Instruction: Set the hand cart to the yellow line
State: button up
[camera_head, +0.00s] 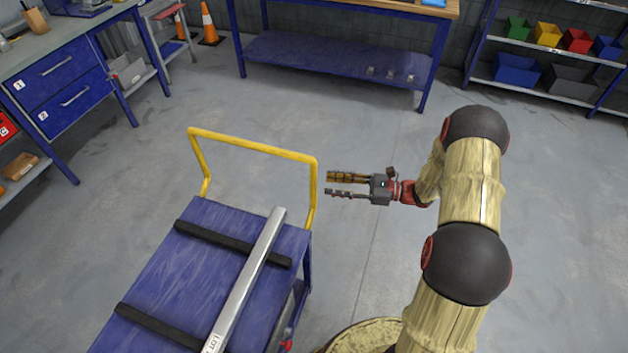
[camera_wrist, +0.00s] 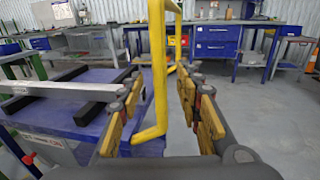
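The hand cart (camera_head: 190,265) has a blue deck with two black strips across it. Its yellow tubular handle (camera_head: 255,144) rises at the far end. My gripper (camera_head: 328,185) is open and empty, just right of the handle's right post, with its fingers pointing at it. In the wrist view, my gripper (camera_wrist: 163,88) has its fingers spread, and the yellow handle (camera_wrist: 158,70) shows in the gap between them, slightly ahead. I see no contact between fingers and handle. No yellow floor line shows in either view.
A grey metal bar (camera_head: 245,285) lies on the cart deck. A blue drawer bench (camera_head: 62,85) stands left, a blue workbench (camera_head: 340,62) at the back, and a bin shelf (camera_head: 545,65) back right. Traffic cones (camera_head: 208,25) stand far back. Grey floor (camera_head: 380,125) around the gripper is clear.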

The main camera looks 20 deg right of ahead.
aim_at(313, 183)
jog(key=b+x, duration=0.1)
jog(key=x, duration=0.5)
jog(key=shift+w+a+b, duration=0.1)
jog(key=shift+a+b, duration=0.25)
jog(key=shift+a, duration=0.05)
jog(key=shift+c, duration=0.8)
grip_shut()
